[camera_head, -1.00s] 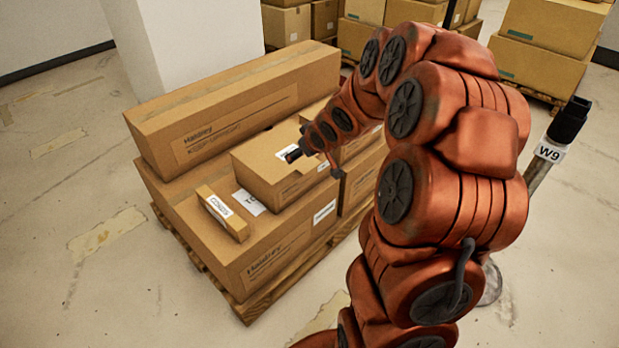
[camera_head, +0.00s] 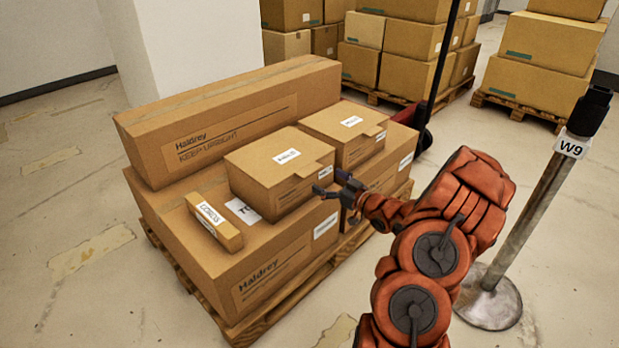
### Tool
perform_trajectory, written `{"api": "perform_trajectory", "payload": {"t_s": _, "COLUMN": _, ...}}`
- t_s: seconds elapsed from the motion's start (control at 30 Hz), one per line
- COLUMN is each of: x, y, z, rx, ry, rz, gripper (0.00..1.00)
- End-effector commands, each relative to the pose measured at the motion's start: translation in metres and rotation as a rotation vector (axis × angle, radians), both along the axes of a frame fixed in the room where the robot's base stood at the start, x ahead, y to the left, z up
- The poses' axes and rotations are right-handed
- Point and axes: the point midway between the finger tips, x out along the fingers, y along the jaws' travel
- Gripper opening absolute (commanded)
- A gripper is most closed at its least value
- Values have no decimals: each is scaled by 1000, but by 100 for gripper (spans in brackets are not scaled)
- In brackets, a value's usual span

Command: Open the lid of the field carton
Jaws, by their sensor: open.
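Two small brown lidded cartons stand on a large carton, and their label print is too small to read surely, so I cannot tell which is the field carton. The nearer small carton (camera_head: 265,184) has its lid (camera_head: 262,158) down, with a tab sticking out at the right edge. The farther small carton (camera_head: 362,148) also has its lid down. My gripper (camera_head: 331,184) is open and empty, just right of the nearer carton's label side, below the lid tab. I cannot tell whether a finger touches the carton.
A long Haldrey carton (camera_head: 235,118) lies behind, and a small CORDS box (camera_head: 214,222) lies in front. The large Haldrey carton (camera_head: 262,285) rests on a wooden pallet (camera_head: 285,315). A W9 post (camera_head: 530,210) stands right of my arm. More stacked cartons stand behind.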

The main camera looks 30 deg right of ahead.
Motion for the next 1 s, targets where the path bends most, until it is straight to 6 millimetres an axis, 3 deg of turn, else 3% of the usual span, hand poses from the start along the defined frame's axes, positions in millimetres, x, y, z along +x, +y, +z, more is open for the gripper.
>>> {"api": "perform_trajectory", "payload": {"t_s": 0.17, "x": 6, "y": 2, "z": -2, "rx": 4, "ry": -7, "rz": 5, "gripper": 100}}
{"api": "perform_trajectory", "payload": {"t_s": 0.7, "x": 62, "y": 15, "z": -2, "rx": 2, "ry": -6, "rz": 2, "gripper": 100}}
{"api": "perform_trajectory", "payload": {"t_s": 1.0, "x": 75, "y": 18, "z": -1, "rx": 3, "ry": -5, "rz": 2, "gripper": 100}}
